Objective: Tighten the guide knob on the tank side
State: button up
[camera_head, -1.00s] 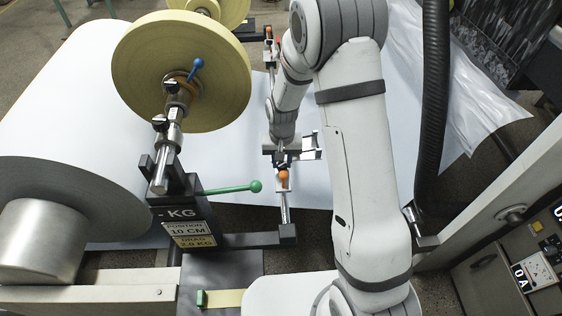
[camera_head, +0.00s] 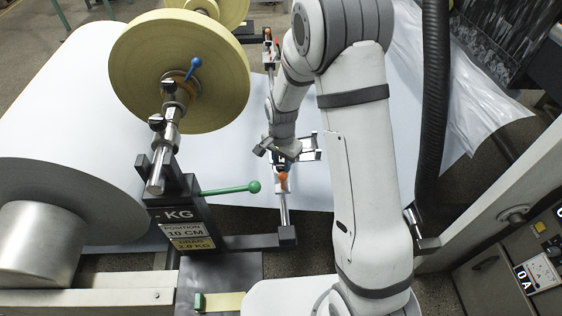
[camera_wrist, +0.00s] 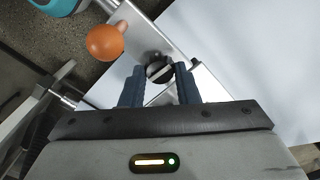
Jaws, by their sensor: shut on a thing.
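My gripper (camera_wrist: 160,78) is shut on a round black knob (camera_wrist: 158,66) with a pale bar across its face. The knob sits between the two dark fingers on a silver guide plate (camera_wrist: 148,35). In the head view my gripper (camera_head: 280,154) is low over the near end of the guide rail, and the black knob is hidden there. An orange ball knob (camera_wrist: 105,42) stands on the same plate, to the left of the fingers and apart from them. It also shows in the head view (camera_head: 283,177). I cannot tell how tight the black knob is.
A green-tipped lever (camera_head: 254,187) sticks out left of the gripper. A yellow tape roll (camera_head: 215,95) with a blue-tipped lever (camera_head: 193,66) and a large white paper roll (camera_head: 60,110) stand at left. A control panel (camera_head: 530,265) is at right.

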dwell(0.4)
jog(key=o, duration=1)
jog(key=shift+c, duration=0.2)
jog(key=shift+r, duration=0.1)
notch_tip(320, 180, up, 8)
jog(key=shift+f+p, duration=0.15)
jog(key=shift+p, duration=0.25)
notch_tip(320, 180, up, 8)
jog(key=n+p, duration=0.1)
jog(key=p, duration=0.1)
send_over(282, 165)
jog(key=s+d, duration=0.3)
jog(key=s+d+r+n+t+p, duration=0.1)
jog(key=s+d+r+n+p, duration=0.2)
jog(key=s+r, duration=0.5)
jog(key=s+d+r+n+t+p, duration=0.1)
jog(key=s+d+r+n, duration=0.3)
jog(key=s+r, duration=0.4)
jog(key=shift+s+d+t+p, duration=0.15)
jog(key=shift+s+t+p, duration=0.15)
jog(key=shift+s+p, duration=0.6)
